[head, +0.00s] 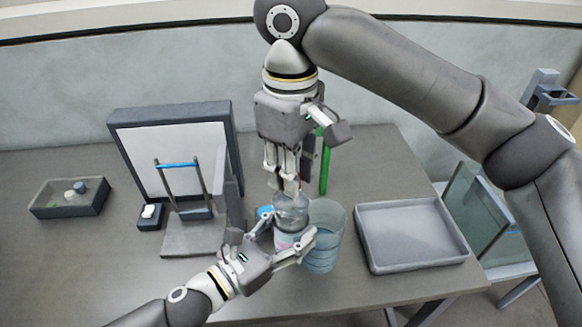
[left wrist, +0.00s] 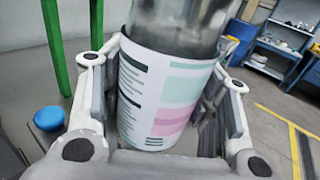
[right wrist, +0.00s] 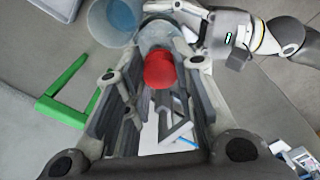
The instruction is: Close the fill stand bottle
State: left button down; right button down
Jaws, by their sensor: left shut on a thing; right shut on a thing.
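A clear bottle (head: 290,208) with a white, green and pink label stands upright near the table's middle; the label (left wrist: 160,95) fills the middle of the left wrist view. My left gripper (head: 284,240) is shut around the bottle's labelled body from the front. My right gripper (head: 284,180) points down from above, directly over the bottle. It is shut on a red cap (right wrist: 160,70), seen between its fingers in the right wrist view. The bottle's mouth is hidden under the cap and fingers, so I cannot tell whether the cap touches it.
A translucent blue container (head: 325,250) stands close at the bottle's right. A grey tray (head: 410,238) is at right. A white-panelled stand (head: 135,150) and small bin (head: 48,208) are at left.

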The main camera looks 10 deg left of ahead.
jog(key=m, duration=1.1)
jog(key=c, duration=1.1)
grip_release()
notch_tip(320, 180, up, 12)
jog(key=shift+w, duration=0.1)
